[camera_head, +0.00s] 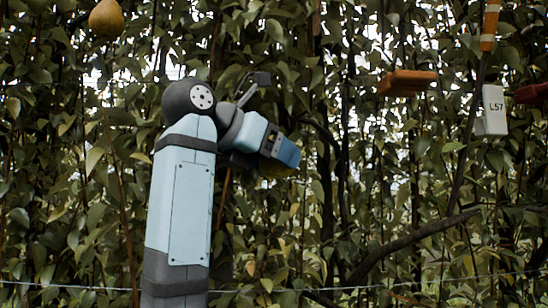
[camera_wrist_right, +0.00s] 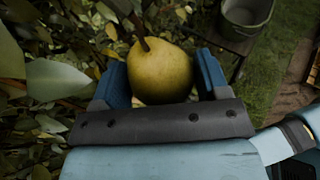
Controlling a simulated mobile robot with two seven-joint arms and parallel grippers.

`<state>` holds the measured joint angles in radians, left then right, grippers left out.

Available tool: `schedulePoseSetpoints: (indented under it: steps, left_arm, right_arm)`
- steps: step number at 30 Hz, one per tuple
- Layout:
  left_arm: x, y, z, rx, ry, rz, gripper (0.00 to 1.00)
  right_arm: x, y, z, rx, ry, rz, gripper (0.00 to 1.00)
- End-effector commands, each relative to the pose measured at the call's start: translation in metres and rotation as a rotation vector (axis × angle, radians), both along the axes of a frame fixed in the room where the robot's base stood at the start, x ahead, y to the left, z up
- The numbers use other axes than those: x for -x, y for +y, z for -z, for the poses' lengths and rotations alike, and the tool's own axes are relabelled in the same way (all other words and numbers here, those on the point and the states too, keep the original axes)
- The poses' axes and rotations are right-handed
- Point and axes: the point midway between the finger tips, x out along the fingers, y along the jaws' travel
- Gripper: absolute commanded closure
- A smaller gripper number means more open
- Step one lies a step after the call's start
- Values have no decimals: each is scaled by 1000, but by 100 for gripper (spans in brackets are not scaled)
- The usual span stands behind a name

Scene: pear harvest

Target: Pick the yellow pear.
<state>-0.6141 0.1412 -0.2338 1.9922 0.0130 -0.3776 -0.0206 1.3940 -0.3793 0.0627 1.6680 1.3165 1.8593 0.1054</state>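A round yellow pear (camera_wrist_right: 160,72) with a dark stem hangs between the two blue fingers of my right gripper (camera_wrist_right: 163,80) in the right wrist view. It fills the gap between them, and I cannot tell whether both fingers press on it. Another yellow-brown pear (camera_head: 106,19) hangs at the top left, away from the gripper. My left gripper is not in view.
Dense leaves and thin branches surround the gripper. A thick branch (camera_head: 410,238) and a wire (camera_head: 370,287) cross below. An orange block (camera_head: 407,83) and a white L57 tag (camera_head: 494,110) are at right. The wrist view shows a grey bucket (camera_wrist_right: 245,16) on a wooden surface, with grass beyond.

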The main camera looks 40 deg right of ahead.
Motion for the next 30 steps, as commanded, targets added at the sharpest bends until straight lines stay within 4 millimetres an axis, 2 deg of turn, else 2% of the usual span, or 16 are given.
schedulePoseSetpoints:
  steps: [1,3,4,17,30]
  left_arm:
    - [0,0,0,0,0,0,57]
    - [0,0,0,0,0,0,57]
    - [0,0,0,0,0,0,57]
    - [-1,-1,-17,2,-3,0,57]
    - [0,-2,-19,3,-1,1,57]
  right_arm:
    - [0,0,0,0,0,0,44]
    - [0,0,0,0,0,0,60]
    - [0,0,0,0,0,0,62]
    - [7,4,-3,-64,103,1,62]
    - [9,5,-3,-82,132,0,62]
